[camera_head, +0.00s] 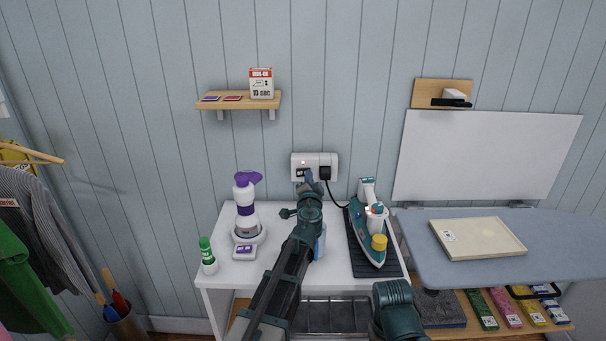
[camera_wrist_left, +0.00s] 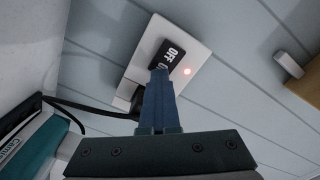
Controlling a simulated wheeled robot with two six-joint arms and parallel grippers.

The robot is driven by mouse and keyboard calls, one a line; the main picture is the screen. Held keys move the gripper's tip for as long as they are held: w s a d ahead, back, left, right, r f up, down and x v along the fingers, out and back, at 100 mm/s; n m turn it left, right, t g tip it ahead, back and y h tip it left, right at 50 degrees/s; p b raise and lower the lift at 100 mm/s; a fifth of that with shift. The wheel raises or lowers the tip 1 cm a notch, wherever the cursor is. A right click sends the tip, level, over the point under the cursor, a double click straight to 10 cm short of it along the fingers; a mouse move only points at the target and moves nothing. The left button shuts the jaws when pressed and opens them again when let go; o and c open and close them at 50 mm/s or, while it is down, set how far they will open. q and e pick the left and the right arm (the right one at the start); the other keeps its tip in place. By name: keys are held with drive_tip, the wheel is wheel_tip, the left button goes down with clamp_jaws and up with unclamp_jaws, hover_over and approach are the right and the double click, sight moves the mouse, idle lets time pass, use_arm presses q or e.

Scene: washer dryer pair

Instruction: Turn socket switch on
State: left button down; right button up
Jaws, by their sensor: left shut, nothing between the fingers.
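The white wall socket (camera_head: 329,160) is on the panelled wall above the white table. It also shows in the left wrist view (camera_wrist_left: 196,45). Its dark rocker switch (camera_wrist_left: 172,50) reads OFF at one end. The label at the other end is partly hidden by my fingers. A black plug sits in the socket's right part in the head view. My left gripper (camera_head: 308,176) is shut and empty, its tips (camera_wrist_left: 158,74) at the switch's edge; I cannot tell if they touch. My right gripper is not in view.
The iron (camera_head: 361,226) stands right of my left arm, its cable running to the plug. A purple and white appliance (camera_head: 245,207) and a green-capped bottle (camera_head: 207,256) stand left. A small shelf (camera_head: 236,102) hangs above. An ironing board (camera_head: 570,245) is at right.

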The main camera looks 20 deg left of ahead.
use_arm(q)
drive_tip(key=shift+w+a, duration=0.2)
drive_tip(key=shift+v, duration=2.55)
drive_tip(key=shift+s+d+f, duration=0.1)
